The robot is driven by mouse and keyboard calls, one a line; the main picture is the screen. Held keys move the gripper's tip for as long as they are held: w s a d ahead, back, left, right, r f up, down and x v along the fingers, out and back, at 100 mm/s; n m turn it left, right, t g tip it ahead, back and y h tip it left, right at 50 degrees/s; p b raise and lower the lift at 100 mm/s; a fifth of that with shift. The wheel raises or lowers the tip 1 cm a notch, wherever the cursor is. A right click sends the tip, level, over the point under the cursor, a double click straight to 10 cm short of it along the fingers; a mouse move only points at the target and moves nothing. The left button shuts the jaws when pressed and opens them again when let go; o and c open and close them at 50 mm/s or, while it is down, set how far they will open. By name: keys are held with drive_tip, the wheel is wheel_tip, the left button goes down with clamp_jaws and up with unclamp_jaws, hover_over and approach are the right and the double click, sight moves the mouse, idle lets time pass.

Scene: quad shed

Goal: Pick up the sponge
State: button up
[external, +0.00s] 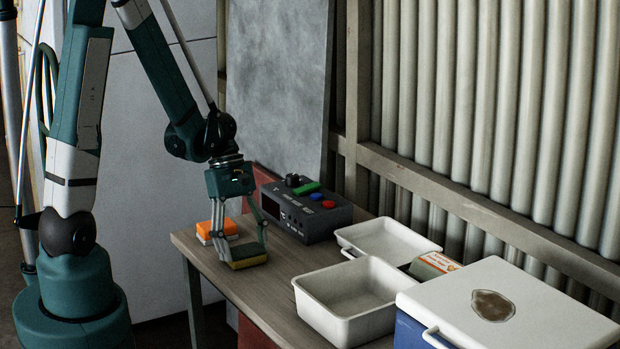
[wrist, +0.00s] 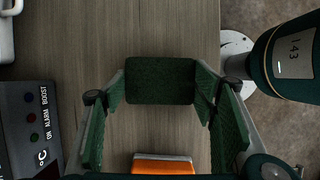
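The sponge (external: 247,261) lies on the table with a dark green top and a yellow lower layer. In the wrist view its dark green face (wrist: 160,81) sits between the fingertips. My gripper (external: 246,250) points down over the sponge, with its green-padded fingers (wrist: 162,92) spread on either side of it. The fingertips are very close to the sponge's two ends; I cannot tell whether they touch. The sponge appears to rest on the tabletop.
An orange block with a pale base (external: 217,231) lies close behind my gripper. A grey control box (external: 304,212) with coloured buttons stands nearby. White trays (external: 340,325) (external: 390,240), a small box (external: 433,264) and a white-lidded cooler (external: 530,310) are to the right.

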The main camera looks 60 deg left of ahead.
sight(244, 248)
wheel_tip(244, 248, up, 10)
drive_tip(key=p, duration=0.2)
drive_tip(key=shift+f+p, duration=0.15)
drive_tip(key=shift+p, duration=0.25)
